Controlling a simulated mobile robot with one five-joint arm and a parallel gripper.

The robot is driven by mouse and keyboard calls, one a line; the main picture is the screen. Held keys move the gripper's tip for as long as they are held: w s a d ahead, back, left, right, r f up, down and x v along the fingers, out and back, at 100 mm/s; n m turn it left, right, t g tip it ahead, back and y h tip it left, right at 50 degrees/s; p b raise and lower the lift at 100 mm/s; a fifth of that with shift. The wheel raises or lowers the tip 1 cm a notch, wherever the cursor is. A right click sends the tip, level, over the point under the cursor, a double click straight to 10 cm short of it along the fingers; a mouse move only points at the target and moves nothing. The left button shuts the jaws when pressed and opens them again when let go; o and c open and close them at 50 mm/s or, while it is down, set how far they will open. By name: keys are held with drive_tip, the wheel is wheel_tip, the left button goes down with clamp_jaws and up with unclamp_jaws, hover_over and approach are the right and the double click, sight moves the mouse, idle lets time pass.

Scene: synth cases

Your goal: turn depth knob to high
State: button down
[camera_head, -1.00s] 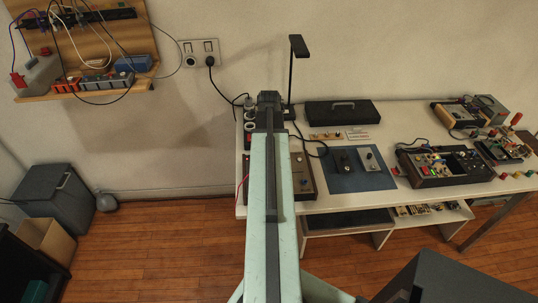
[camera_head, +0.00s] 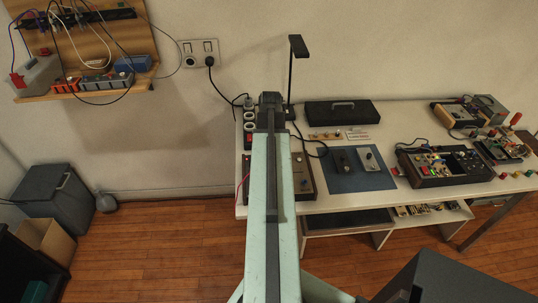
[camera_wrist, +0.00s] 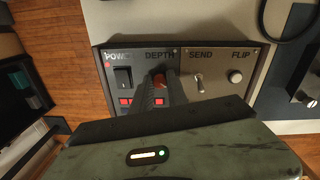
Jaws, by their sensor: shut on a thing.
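The depth knob (camera_wrist: 159,75) is under the DEPTH label and shows only as a reddish patch. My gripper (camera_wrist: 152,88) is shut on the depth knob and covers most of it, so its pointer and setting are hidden. In the head view my arm hides the gripper and knob; part of the box (camera_head: 302,175) shows right of the arm.
A black rocker switch (camera_wrist: 123,77) is left of my gripper; a toggle switch (camera_wrist: 199,83) and a round pale knob (camera_wrist: 235,76) are to the right. A blue mat (camera_head: 345,181) with two small boxes lies right of the arm on the white table (camera_head: 405,200).

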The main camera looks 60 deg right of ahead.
drive_tip(key=shift+w+m, duration=0.1)
drive_tip(key=shift+m, duration=0.5)
drive_tip(key=c, duration=1.3)
unclamp_jaws()
drive_tip(key=shift+w, duration=0.1)
drive_tip(key=shift+r, duration=0.15)
drive_tip(key=r+p, duration=0.7)
drive_tip(key=p, duration=0.1)
drive_tip(key=shift+s+d+r, duration=0.1)
drive_tip(key=shift+s+r, duration=0.1)
drive_tip(key=shift+r, duration=0.15)
drive_tip(key=shift+f, duration=0.15)
